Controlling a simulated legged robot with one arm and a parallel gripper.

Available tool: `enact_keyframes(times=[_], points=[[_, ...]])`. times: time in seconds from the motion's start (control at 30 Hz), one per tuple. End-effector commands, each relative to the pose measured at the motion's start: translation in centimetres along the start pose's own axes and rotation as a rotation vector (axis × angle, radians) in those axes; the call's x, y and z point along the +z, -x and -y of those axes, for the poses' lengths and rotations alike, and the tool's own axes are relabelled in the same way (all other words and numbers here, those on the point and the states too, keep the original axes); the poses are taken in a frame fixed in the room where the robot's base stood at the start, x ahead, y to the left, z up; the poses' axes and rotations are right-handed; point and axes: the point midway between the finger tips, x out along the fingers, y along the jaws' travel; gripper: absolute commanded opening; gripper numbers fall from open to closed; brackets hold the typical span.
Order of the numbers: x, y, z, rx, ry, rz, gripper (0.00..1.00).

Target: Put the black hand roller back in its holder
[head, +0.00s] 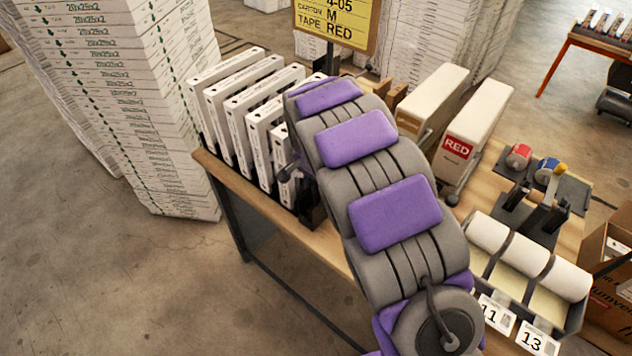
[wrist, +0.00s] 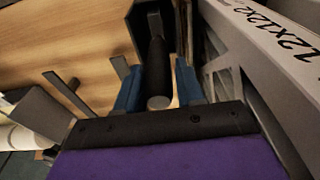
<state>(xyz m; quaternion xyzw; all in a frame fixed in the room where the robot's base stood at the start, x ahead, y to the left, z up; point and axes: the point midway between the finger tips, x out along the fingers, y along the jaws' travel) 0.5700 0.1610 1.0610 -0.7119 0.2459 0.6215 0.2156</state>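A black cylinder with a pale grey end, which looks like the handle of the black hand roller (wrist: 157,72), shows in the wrist view. It lies between the two blue fingers of my gripper (wrist: 158,85). A narrow strip of light surface shows between it and the right finger, so my gripper looks open around it. A dark block (wrist: 140,22) is beside its far end; I cannot tell whether this is the holder. In the head view my purple and grey arm hides most of my gripper, the roller and that part of the bench.
White boxed filters (head: 262,125) stand in a black rack on the wooden bench (head: 285,222). A grey frame with a white printed face (wrist: 265,45) is close on the right in the wrist view. Red and blue tape dispensers (head: 535,185) and white rolls (head: 525,258) are on the right.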

Motion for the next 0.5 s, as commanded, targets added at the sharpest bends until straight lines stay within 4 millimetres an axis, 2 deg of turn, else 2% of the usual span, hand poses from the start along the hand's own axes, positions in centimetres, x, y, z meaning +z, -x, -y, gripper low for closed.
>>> enact_keyframes(times=[0.03, 0.2, 0.5], points=[[0.05, -0.01, 0.06, 0.0, 0.001, 0.0, 0.43], [0.08, -0.03, 0.11, 0.001, 0.001, 0.0, 0.58], [0.0, 0.08, 0.0, 0.0, 0.0, 0.001, 0.58]])
